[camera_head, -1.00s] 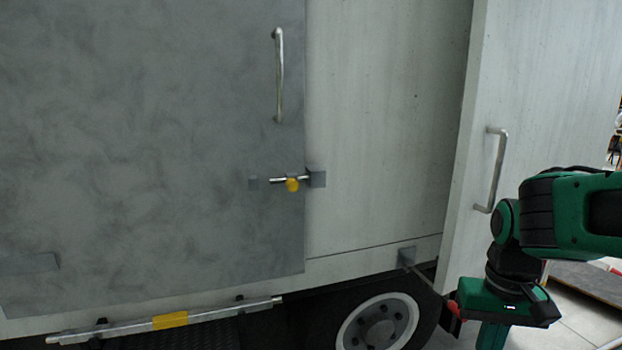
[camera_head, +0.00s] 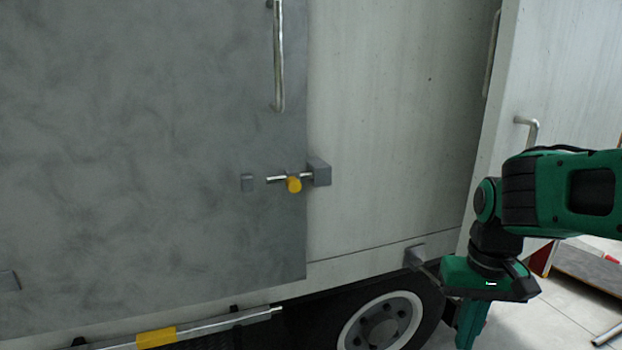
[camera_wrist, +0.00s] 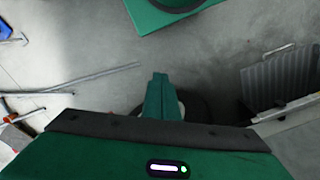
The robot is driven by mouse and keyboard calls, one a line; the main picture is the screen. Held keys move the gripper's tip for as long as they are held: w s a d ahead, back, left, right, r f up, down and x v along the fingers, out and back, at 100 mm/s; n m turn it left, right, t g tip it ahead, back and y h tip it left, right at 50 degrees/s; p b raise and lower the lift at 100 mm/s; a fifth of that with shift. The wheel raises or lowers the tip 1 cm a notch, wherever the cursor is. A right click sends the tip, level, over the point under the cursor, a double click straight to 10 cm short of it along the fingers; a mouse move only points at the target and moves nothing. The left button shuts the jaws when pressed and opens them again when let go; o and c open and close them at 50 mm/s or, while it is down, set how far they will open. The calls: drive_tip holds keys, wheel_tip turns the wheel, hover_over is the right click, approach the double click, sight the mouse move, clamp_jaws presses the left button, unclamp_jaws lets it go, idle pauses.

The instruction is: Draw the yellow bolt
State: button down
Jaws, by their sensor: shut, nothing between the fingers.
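The yellow bolt knob (camera_head: 294,185) sits on a short silver rod on the grey side door (camera_head: 180,120). The rod's right end meets a grey block (camera_head: 319,173) on the pale panel, and its left end stops short of a small grey catch (camera_head: 247,182). My gripper (camera_head: 468,338) is at the lower right of the head view, well right of and below the bolt, pointing down. In the wrist view my gripper (camera_wrist: 160,78) shows its fingers together with nothing between them. The bolt is not in the wrist view.
A silver vertical handle (camera_head: 278,60) is above the bolt. A pale door (camera_head: 555,80) with its own handle stands open at the right, behind my arm. A wheel (camera_head: 380,322) and a bar with a yellow band (camera_head: 156,337) are low down.

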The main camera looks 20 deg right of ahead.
drive_tip(key=w+a+r+n+t, duration=0.1)
drive_tip(key=w+r+t, duration=0.1)
drive_tip(key=w+r, duration=0.5)
drive_tip(key=n+t+y, duration=0.3)
drive_tip(key=n+y, duration=0.3)
approach(315, 177)
drive_tip(key=s+d, duration=0.3)
drive_tip(key=shift+s+a+r+n, duration=0.25)
drive_tip(key=shift+s+r+n, duration=0.05)
drive_tip(key=shift+r+n, duration=0.1)
drive_tip(key=shift+f, duration=0.1)
drive_tip(key=x, duration=1)
drive_tip(key=shift+a+r, duration=0.15)
drive_tip(key=shift+a, duration=0.45)
drive_tip(key=shift+a+r, duration=0.15)
drive_tip(key=shift+a, duration=0.4)
drive_tip(key=shift+w+a+r, duration=0.1)
drive_tip(key=shift+a, duration=0.7)
